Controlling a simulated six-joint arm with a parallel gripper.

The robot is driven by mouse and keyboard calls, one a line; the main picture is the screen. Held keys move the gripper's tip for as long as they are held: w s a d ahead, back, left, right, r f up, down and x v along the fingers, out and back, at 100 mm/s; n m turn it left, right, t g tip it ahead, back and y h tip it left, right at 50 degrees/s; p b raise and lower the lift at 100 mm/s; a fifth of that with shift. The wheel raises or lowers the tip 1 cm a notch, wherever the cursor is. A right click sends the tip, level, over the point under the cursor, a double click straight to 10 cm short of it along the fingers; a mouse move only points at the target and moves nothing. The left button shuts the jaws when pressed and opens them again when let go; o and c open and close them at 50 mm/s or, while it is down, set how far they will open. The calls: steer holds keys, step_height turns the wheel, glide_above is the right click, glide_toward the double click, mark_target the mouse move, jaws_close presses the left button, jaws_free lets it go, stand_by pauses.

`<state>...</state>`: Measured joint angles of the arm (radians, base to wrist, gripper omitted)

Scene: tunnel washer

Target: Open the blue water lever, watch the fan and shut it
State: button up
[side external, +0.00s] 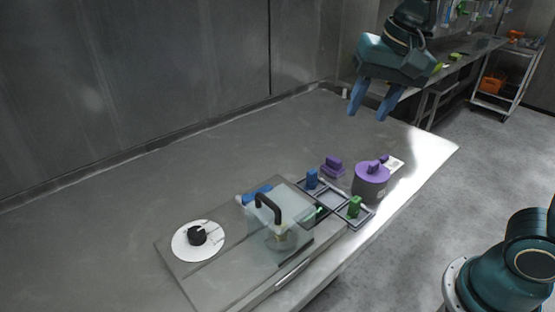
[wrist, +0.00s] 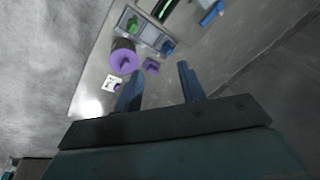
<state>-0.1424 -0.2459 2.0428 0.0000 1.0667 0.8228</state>
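A blue part (side external: 256,193), which looks like the water lever, lies low beside the clear cover on the grey panel. It also shows at the top of the wrist view (wrist: 211,15). The clear cover (side external: 272,236) has a black arched handle. I cannot make out a fan or whether anything turns. My gripper (side external: 368,110) is open and empty, high above the far right part of the table, well away from the blue part. In the wrist view its two blue fingers (wrist: 160,73) stand apart with nothing between them.
A black knob on a white disc (side external: 188,248) is at the panel's left. A grey tray (side external: 331,199) holds a blue block (side external: 312,178) and a green block (side external: 355,206). A purple block (side external: 333,167) and purple-lidded pot (side external: 370,185) stand nearby. The table's left is clear.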

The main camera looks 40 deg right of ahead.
steer(key=w+a+f+m+g, duration=0.2)
steer(key=w+a+m, duration=0.3)
steer(key=w, duration=0.4)
steer(key=m+g, duration=0.1)
steer(key=m, duration=0.4)
glide_above(264, 188)
step_height(264, 188, down, 4)
steer(key=shift+s+a+f, duration=0.1)
steer(key=shift+f, duration=0.1)
steer(key=shift+f, duration=0.15)
step_height(264, 188, down, 14)
steer(key=shift+r, duration=0.25)
jaws_close()
